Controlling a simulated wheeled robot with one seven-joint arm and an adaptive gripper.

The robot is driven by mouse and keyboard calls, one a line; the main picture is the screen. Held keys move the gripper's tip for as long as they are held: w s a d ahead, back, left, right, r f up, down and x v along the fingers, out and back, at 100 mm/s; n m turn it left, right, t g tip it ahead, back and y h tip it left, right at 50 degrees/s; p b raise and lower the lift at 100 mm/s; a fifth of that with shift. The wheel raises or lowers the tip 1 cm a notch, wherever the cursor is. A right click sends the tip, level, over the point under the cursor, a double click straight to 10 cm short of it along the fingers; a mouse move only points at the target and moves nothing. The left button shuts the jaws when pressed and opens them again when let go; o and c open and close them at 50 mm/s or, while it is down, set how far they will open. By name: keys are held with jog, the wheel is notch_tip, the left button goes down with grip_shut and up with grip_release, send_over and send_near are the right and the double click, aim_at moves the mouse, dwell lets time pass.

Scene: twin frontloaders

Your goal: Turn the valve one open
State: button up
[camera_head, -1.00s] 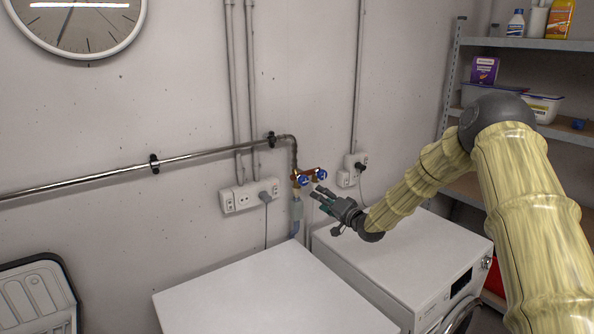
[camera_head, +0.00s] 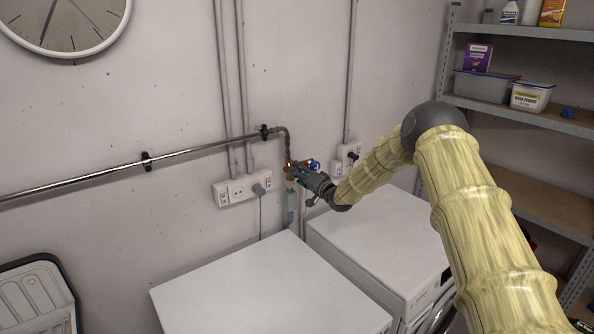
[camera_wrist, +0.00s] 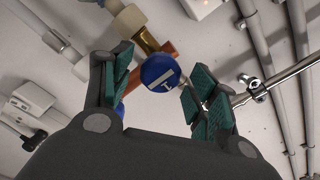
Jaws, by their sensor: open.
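Two valves with round blue handles sit on the copper and brass pipework at the wall. In the wrist view one blue handle (camera_wrist: 160,73), with a white bar mark on its face, lies between my gripper's (camera_wrist: 155,88) spread fingers, apart from both. The second blue handle (camera_wrist: 120,111) is mostly hidden behind the left finger. In the head view the right-hand blue handle (camera_head: 314,166) shows beside my gripper (camera_head: 295,172); the left-hand one is hidden by the gripper. My gripper is open and empty, reaching toward the valves. I cannot tell which valve is number one.
Two white frontloaders stand below the valves, left (camera_head: 265,290) and right (camera_head: 385,250). A socket strip (camera_head: 238,190) and another outlet (camera_head: 348,155) flank the pipework. A metal pipe (camera_head: 110,172) runs along the wall to the left. Shelves (camera_head: 530,115) stand at the right.

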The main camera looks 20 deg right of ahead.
jog(key=shift+w+a, duration=0.35)
jog(key=shift+w, duration=0.25)
jog(key=shift+w+f, duration=0.2)
jog(key=shift+w, duration=0.1)
jog(key=shift+s+r, duration=0.15)
jog(key=shift+c, duration=0.4)
jog(key=c, duration=1)
